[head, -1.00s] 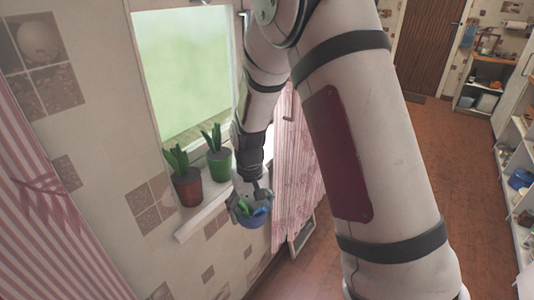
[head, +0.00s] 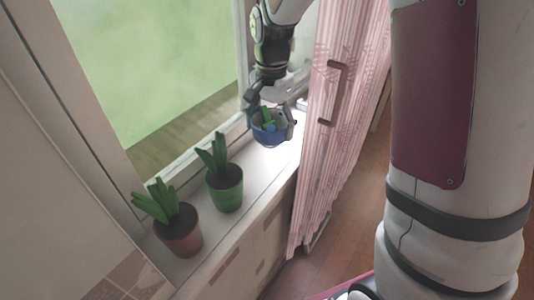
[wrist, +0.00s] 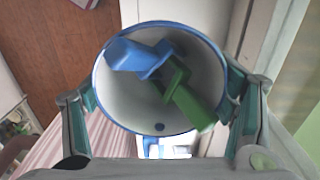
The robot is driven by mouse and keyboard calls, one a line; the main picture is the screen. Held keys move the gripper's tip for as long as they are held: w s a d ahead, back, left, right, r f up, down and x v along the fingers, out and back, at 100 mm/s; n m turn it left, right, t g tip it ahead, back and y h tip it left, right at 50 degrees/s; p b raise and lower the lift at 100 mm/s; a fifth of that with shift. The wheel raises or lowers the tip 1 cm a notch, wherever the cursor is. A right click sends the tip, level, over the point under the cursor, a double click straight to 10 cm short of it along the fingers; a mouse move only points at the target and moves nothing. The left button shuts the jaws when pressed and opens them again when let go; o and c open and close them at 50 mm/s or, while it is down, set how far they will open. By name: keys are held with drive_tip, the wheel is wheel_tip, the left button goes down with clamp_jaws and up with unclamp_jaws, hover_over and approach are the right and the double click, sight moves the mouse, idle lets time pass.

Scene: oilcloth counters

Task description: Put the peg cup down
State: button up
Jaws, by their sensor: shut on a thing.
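The peg cup (head: 268,134) is blue outside and pale inside, and it holds blue and green pegs. My gripper (head: 272,120) is shut on it, over the far right part of the windowsill (head: 193,259) near the pink curtain. The wrist view looks down into the cup (wrist: 120,105), with a blue peg (wrist: 140,55) and a green peg (wrist: 186,98) inside. Gripper fingers (wrist: 161,105) press on both sides of the cup. I cannot tell whether its base touches the sill.
A green pot (head: 226,192) with a plant stands on the sill left of the cup. A brown pot (head: 180,238) with a plant stands nearer. The window frame (head: 180,115) borders the sill at the back. The pink striped curtain (head: 335,110) hangs close on the right.

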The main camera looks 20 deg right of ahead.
wheel_tip(320, 180, down, 10)
drive_tip(key=shift+r, duration=0.1)
idle(0.4)
drive_tip(key=o, duration=1.3)
